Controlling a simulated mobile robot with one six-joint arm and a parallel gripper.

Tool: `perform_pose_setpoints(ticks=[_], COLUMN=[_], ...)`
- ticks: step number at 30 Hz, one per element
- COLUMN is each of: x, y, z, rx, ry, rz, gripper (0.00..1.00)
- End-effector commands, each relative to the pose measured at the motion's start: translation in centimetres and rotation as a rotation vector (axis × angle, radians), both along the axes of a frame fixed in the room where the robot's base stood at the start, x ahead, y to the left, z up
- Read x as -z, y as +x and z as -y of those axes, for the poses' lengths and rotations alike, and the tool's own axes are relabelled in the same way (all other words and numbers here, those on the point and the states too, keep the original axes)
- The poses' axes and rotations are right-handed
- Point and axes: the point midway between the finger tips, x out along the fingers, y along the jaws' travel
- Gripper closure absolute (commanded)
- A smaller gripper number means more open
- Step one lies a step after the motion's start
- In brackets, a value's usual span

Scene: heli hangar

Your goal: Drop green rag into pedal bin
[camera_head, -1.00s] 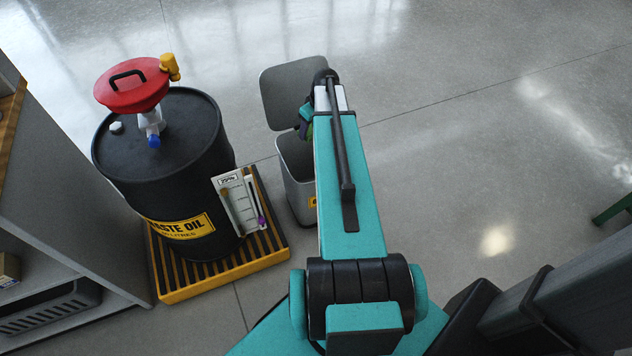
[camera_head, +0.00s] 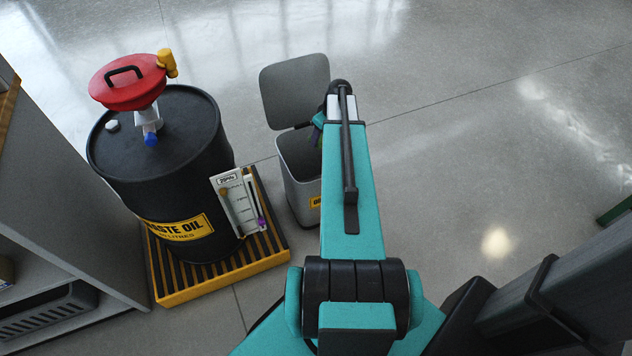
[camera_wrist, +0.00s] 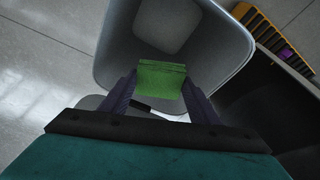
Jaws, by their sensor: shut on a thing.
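The pedal bin (camera_head: 298,188) is a grey bin on the floor with its lid (camera_head: 295,92) open at the back. In the wrist view I look down into the bin (camera_wrist: 232,50), whose inside shows plain grey. My gripper (camera_wrist: 160,98) is shut on the green rag (camera_wrist: 161,78), which hangs between the two dark fingers over the bin's opening, near the rim on the gripper's side. In the head view my arm hides the rag and most of the gripper. I cannot tell how high the rag is above the rim.
A black waste oil drum (camera_head: 150,175) with a red funnel (camera_head: 128,84) stands left of the bin on a yellow and black striped pallet (camera_head: 220,276). A test chart (camera_head: 236,204) leans at the drum's side. Grey shelving (camera_head: 60,200) is at far left.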

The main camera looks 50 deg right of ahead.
Motion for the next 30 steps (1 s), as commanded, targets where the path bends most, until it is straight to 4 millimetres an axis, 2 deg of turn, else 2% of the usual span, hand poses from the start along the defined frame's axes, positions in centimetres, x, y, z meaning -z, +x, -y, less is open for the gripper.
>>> perform_pose_setpoints(ticks=[15,29,30], x=[4.5,5.0,5.0], y=[0.0,-0.1,-0.1], z=[0.1,0.1,0.1], rx=[0.002,0.002,0.002], ry=[0.001,0.001,0.0], rz=[0.0,0.0,0.0], gripper=[0.62,0.62,0.41])
